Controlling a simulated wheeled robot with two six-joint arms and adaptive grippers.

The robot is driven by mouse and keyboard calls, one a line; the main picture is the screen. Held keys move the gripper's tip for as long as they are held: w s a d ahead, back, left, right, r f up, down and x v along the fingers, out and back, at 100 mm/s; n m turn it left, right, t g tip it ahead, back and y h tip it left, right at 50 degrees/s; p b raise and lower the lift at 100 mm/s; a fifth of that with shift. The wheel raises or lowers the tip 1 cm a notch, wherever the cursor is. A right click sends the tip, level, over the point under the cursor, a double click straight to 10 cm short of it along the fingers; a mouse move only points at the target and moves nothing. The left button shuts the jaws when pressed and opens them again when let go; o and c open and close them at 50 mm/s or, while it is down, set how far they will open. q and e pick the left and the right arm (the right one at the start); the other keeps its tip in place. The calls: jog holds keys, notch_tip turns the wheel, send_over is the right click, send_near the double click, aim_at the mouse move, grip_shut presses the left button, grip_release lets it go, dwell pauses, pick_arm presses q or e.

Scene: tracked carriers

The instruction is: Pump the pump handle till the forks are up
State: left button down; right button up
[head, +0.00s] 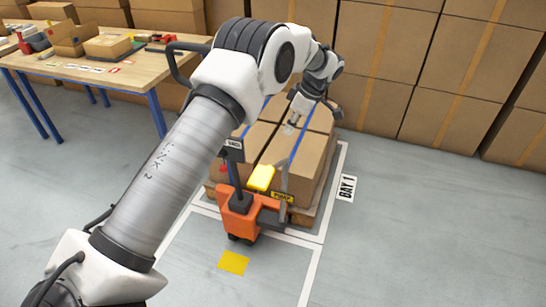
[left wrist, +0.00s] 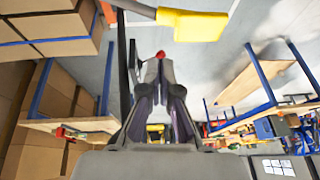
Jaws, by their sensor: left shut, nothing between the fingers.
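An orange pallet truck (head: 238,215) stands at the near end of a pallet (head: 303,216) stacked with brown boxes. Its yellow pump handle (head: 261,177) sticks up over the orange body, near a yellow "PUMP" label (head: 283,196). The forks are hidden under the load. My left gripper (head: 290,127) is above the boxes, behind and above the yellow handle, apart from it. In the left wrist view its fingers (left wrist: 160,55) are shut with nothing between them. My right gripper is in neither view.
A yellow floor patch (head: 233,263) lies in front of the truck. Tall box stacks (head: 440,75) line the back. A wooden table (head: 140,66) stands at left. The floor at right is clear.

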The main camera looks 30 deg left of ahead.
pick_arm(q)
jog(key=shift+f, duration=0.15)
jog(key=p+x, duration=0.1)
jog(key=x, duration=0.3)
jog(key=p+x, duration=0.1)
jog(key=x, duration=0.3)
jog(key=p+x, duration=0.1)
jog(key=x, duration=0.3)
jog(key=shift+s+d+f, duration=0.2)
jog(key=shift+s+f, duration=0.1)
jog(key=shift+f, duration=0.15)
jog(key=shift+s+f, duration=0.1)
jog(key=shift+f, duration=0.3)
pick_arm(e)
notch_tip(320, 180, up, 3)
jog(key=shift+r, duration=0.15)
pick_arm(q)
jog(key=shift+f, duration=0.1)
